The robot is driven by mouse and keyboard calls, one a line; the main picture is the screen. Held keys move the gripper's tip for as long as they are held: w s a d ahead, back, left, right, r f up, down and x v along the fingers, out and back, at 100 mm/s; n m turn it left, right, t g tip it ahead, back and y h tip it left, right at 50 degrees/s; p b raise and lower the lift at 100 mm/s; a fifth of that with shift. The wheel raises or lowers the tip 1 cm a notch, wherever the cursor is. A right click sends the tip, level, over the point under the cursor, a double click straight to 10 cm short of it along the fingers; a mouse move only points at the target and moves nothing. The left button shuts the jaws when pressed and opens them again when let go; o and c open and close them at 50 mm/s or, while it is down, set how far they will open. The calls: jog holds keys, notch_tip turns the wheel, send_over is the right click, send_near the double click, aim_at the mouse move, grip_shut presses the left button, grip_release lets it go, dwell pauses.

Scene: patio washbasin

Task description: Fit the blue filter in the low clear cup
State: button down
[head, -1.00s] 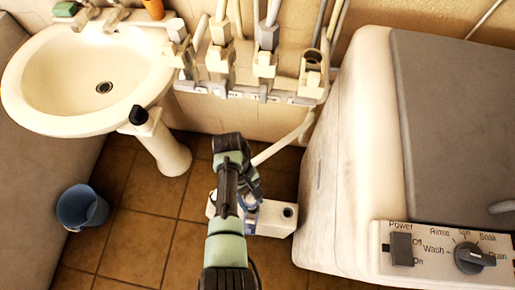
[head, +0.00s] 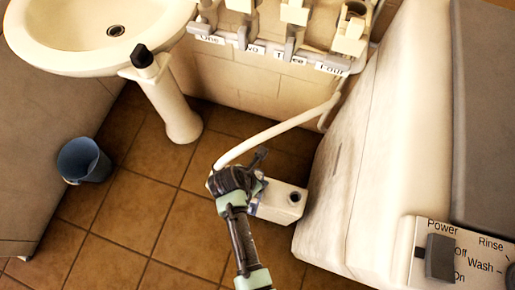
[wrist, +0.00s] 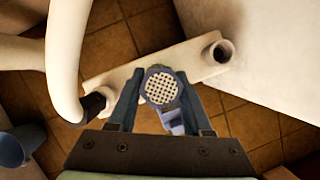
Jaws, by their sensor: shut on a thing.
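The blue filter (wrist: 161,88), with a pale perforated round face, is between the fingers of my gripper (wrist: 157,86) in the wrist view. My gripper is shut on it. The filter is apart from this cup in the picture.
The white block (head: 268,208) stands beside the washing machine (head: 355,170). A white hose (head: 270,133) curves down to its left end, near a dark round fitting (wrist: 94,103). A basin pedestal (head: 178,115) and blue bucket (head: 83,160) are left. Tiled floor in front is open.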

jog(key=shift+f+b, duration=2.8)
jog(key=shift+b, duration=0.1)
jog(key=shift+d+r+p, duration=0.1)
jog(key=shift+r+p, duration=0.05)
jog(key=shift+p, duration=0.5)
jog(key=shift+f, duration=0.2)
jog(key=shift+r+p, duration=0.85)
jog(key=shift+p, duration=0.25)
jog(key=shift+f+b, duration=0.55)
jog(key=shift+f, duration=0.3)
jog(key=shift+r, duration=0.25)
jog(key=shift+r+p, duration=0.3)
jog(key=shift+p, duration=0.35)
jog(key=shift+r+p, duration=0.3)
jog(key=shift+p, duration=0.2)
dwell(0.3)
jog(key=shift+f, duration=0.15)
dwell(0.5)
